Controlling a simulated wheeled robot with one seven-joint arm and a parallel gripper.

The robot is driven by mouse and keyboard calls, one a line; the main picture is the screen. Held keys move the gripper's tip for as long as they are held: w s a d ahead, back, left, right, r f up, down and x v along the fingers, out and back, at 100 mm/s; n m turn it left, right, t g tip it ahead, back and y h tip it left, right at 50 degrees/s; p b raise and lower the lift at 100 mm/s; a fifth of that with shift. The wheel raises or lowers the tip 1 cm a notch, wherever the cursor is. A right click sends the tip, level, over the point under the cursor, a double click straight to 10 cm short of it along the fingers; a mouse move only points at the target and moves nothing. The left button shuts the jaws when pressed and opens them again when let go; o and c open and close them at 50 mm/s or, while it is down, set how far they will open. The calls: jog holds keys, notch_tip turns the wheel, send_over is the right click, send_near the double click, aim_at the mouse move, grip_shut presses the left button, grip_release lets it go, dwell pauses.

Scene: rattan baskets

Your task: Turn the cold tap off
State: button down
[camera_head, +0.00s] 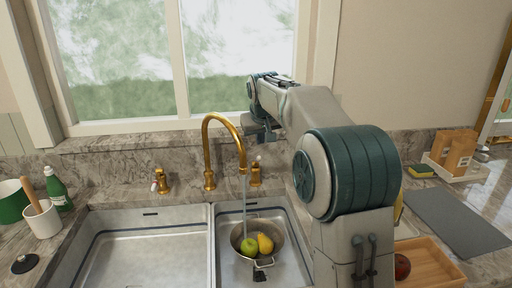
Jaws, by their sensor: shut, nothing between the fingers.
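A gold gooseneck faucet (210,150) stands behind the sink, and a stream of water (244,195) runs from its spout. One gold tap handle (161,182) is left of the faucet. Another gold tap handle (256,175) is right of it, just behind the spout. No hot or cold mark is readable. My gripper (263,137) is shut and empty, pointing down just above the right tap handle. My arm partly hides the gripper, and I cannot tell whether its fingertips touch the handle.
The water falls into a metal colander (235,240) with a green apple (248,245) and a yellow pear (265,243), in the right basin. The left basin (140,250) is empty. A green bottle (57,190) and white cup (42,220) stand left. A wooden tray (430,262) is right.

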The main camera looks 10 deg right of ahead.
jog(key=w, duration=0.8)
jog(key=shift+w+a+r+t+p, duration=0.2)
jog(key=shift+w+a+t+p, duration=0.1)
jog(key=shift+w+t+p, duration=0.1)
jog(key=shift+f, duration=0.1)
jog(key=w+f+p, duration=0.1)
jog(key=f, duration=0.2)
jog(key=w+f+p, duration=0.1)
jog(key=f, duration=0.3)
jog(key=w+d+f+p, duration=0.1)
jog(key=f, duration=0.2)
jog(key=shift+w+d+f, duration=0.1)
jog(key=shift+w+f, duration=0.2)
jog(key=shift+s+f, duration=0.1)
jog(key=shift+s, duration=0.05)
jog(key=shift+d+f+b, duration=0.1)
jog(key=shift+f+b, duration=0.15)
jog(key=shift+b, duration=0.1)
